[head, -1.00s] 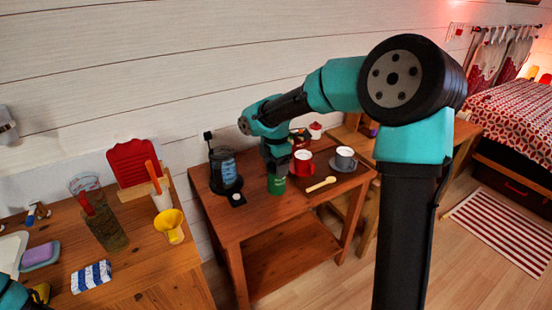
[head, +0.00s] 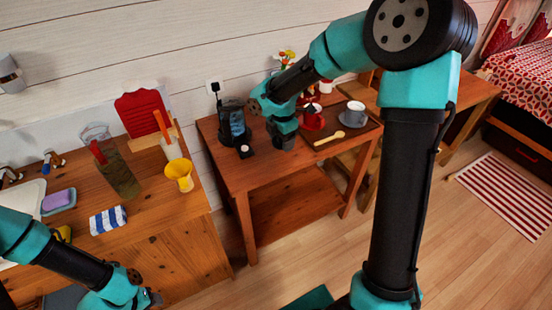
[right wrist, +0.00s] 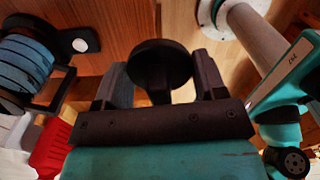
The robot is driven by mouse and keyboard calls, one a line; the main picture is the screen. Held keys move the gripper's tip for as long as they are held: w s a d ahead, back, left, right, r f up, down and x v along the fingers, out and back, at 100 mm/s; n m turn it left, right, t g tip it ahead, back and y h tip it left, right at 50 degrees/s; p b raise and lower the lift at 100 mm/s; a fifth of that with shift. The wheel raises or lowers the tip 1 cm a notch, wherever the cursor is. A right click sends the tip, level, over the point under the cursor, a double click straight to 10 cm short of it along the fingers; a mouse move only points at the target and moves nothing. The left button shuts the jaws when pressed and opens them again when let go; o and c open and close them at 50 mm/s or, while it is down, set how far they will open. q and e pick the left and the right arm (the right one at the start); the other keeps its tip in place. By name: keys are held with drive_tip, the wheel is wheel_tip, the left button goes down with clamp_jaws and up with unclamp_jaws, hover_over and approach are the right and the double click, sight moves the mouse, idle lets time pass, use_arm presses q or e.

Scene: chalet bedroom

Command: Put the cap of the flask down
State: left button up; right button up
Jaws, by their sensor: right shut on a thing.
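The cap cannot be made out in the head view. The green flask body does not show now; my right gripper may hide it. I cannot tell whether the cap touches anything below. My left gripper (head: 152,298) is low at the bottom left, and its fingers are too small to read.
The small table's front left (head: 240,176) is bare.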

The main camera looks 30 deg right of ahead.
drive_tip(key=s+a+f+n, duration=0.3)
drive_tip(key=s+a+f, duration=0.3)
drive_tip(key=f, duration=0.4)
drive_tip(key=shift+s+a+f, duration=0.35)
drive_tip(key=shift+s+f, duration=0.05)
drive_tip(key=shift+s, duration=0.4)
hover_over(275, 165)
drive_tip(key=shift+s+a+f, duration=0.2)
drive_tip(key=shift+s+f, duration=0.1)
drive_tip(key=shift+f, duration=0.4)
drive_tip(key=shift+w+d, duration=0.15)
drive_tip(key=shift+w, duration=0.15)
drive_tip(key=shift+f, duration=1.8)
drive_tip(key=shift+f, duration=0.1)
